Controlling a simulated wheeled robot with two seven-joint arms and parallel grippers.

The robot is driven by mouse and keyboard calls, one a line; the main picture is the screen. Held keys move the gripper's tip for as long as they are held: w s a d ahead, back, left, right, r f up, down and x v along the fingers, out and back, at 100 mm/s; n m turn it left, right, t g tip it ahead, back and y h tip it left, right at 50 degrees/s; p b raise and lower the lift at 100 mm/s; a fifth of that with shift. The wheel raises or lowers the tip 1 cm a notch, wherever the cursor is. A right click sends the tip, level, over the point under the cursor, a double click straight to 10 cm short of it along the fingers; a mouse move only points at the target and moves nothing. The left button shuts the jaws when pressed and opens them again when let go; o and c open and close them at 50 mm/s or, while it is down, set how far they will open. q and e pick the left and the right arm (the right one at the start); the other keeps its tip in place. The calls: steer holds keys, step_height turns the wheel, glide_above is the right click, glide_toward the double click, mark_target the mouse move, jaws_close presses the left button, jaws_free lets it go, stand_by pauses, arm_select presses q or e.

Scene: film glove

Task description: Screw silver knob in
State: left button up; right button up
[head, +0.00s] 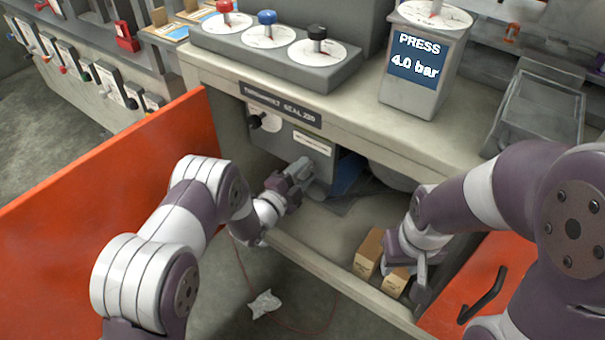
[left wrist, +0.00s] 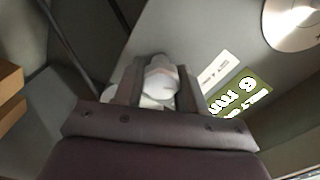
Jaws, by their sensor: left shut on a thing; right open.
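The silver knob (left wrist: 160,80) shows as a pale, rounded piece between my left fingers in the left wrist view. My left gripper (head: 301,170) is shut on it, against the front of the grey unit (head: 318,147) inside the open cabinet; the same gripper fills the lower middle of the left wrist view (left wrist: 158,92). In the head view the knob is hidden by the gripper, and I cannot tell how deep it sits. My right gripper (head: 410,275) is open, low beside the small cardboard boxes (head: 369,254).
A black knob on a pale dial (head: 268,121) sits left on the unit's face. The countertop above (head: 340,105) carries a three-knob panel (head: 270,66) and a press display (head: 418,62). Orange doors (head: 110,190) stand open at the sides. A crumpled white piece (head: 264,304) lies on the floor.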

arm_select(q)
steer(key=shift+s+f+m+b, duration=0.15)
steer(key=shift+m+b, duration=0.35)
steer(key=shift+m, duration=1.7)
steer(key=shift+d, duration=0.1)
steer(key=o, duration=1)
steer(key=shift+o, duration=0.2)
steer(key=shift+s+a, duration=0.25)
steer(key=shift+a, duration=0.05)
steer(key=p+v, duration=0.3)
steer(key=v, duration=0.9)
steer(key=shift+d, duration=0.1)
